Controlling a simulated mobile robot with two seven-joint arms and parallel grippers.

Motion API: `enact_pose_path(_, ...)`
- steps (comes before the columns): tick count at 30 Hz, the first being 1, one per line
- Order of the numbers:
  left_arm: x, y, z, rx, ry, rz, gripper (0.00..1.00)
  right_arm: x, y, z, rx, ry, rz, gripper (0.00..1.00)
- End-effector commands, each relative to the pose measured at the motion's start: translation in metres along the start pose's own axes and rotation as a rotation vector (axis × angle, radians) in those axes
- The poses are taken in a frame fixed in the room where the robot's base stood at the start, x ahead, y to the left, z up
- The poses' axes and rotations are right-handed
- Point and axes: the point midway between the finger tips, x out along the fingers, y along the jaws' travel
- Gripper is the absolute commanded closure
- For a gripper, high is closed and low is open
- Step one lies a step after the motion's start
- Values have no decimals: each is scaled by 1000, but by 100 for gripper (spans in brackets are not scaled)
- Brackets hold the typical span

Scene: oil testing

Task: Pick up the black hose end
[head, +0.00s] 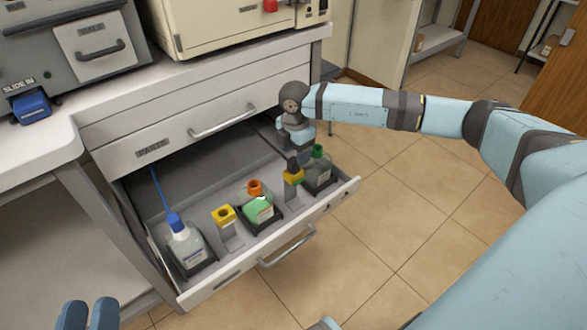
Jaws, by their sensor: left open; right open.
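A small black piece (292,164), which looks like the black hose end, stands upright in the top of a yellow-topped holder (293,178) in the open drawer. My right gripper (300,160) points down right at this piece. Its fingers are small and partly overlap the piece in the picture, so I cannot tell whether they touch it. The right gripper is open. My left gripper (88,316) is at the bottom left edge, open and empty, well away from the drawer's contents.
The pulled-out drawer (345,190) also holds a blue-capped bottle (187,245), an orange-capped bottle with green liquid (260,208), a green-capped bottle (319,172) and a second yellow-topped holder (224,215). A closed drawer (180,140) sits above. The floor at right is clear.

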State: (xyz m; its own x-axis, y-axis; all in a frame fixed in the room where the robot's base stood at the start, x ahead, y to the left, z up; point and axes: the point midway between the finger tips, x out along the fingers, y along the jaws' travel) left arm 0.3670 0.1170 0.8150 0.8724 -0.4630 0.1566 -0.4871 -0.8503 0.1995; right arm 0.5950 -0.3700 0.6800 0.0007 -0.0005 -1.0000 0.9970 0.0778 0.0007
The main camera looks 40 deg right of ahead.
Motion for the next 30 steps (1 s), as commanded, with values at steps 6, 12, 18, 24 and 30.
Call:
enact_pose_path(6, -2, -5, 26, -2, -71, 4, 57, 34, 3, -3, -1, 0, -2, 38)
enact_pose_path(12, -2, -6, 36, -5, -117, 8, 57, 52, 3, -2, 0, 0, -2, 38)
enact_pose_path(18, -2, -6, 35, -5, -121, 8, 57, 52, 3, -3, 0, 0, -1, 38)
enact_pose_path(24, -2, -6, 35, -5, -120, 8, 57, 52, 3, -3, 0, 0, -1, 73)
enact_pose_path(30, -2, -6, 35, -5, -119, 8, 57, 52, 3, -3, 0, 1, -1, 92)
